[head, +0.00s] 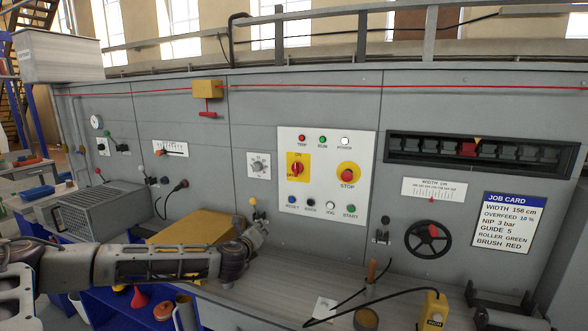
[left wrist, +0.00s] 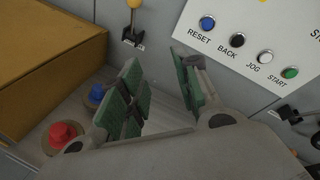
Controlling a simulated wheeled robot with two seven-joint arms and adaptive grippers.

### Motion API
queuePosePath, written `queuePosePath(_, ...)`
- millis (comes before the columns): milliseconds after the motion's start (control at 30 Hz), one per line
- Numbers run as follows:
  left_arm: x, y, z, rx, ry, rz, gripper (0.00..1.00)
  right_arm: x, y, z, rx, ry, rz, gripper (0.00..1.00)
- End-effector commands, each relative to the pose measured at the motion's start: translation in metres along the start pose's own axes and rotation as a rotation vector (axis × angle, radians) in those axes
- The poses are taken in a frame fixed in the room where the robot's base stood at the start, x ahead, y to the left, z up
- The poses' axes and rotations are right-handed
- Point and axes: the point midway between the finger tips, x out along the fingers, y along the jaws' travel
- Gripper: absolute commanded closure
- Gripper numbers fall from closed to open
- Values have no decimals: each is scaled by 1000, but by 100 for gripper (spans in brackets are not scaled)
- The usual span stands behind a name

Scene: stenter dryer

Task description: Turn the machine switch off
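The machine switch (head: 296,168) is a red rotary handle on a yellow plate, on the white control panel (head: 325,205) in the head view. ON is printed above it and OFF at its lower left; its exact angle is too small to tell. My left gripper (head: 260,232) is below and left of the panel, apart from the switch. In the left wrist view the left gripper (left wrist: 158,72) is open, its green-padded fingers apart and nothing between them. The panel's lower button row shows there, but the switch does not. My right gripper is not in view.
A red STOP button (head: 347,172) is right of the switch, with small buttons below. A yellow-knobbed lever (head: 253,204) stands near my left gripper. A yellow-brown box (head: 195,228) sits behind my left forearm. A handwheel (head: 428,238) is at right.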

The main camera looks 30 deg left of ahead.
Motion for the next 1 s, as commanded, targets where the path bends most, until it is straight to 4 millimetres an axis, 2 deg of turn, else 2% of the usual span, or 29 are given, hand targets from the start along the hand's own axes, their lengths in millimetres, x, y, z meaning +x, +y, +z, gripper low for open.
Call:
queuePosePath(200,2,-40,31,164,-35,-75,68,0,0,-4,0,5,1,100)
queuePosePath(600,-2,-113,75,461,-102,-195,68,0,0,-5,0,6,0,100)
queuePosePath(800,-8,-148,91,596,-135,-244,68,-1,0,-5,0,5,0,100)
queuePosePath(1000,-12,-165,98,669,-151,-269,68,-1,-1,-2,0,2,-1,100)
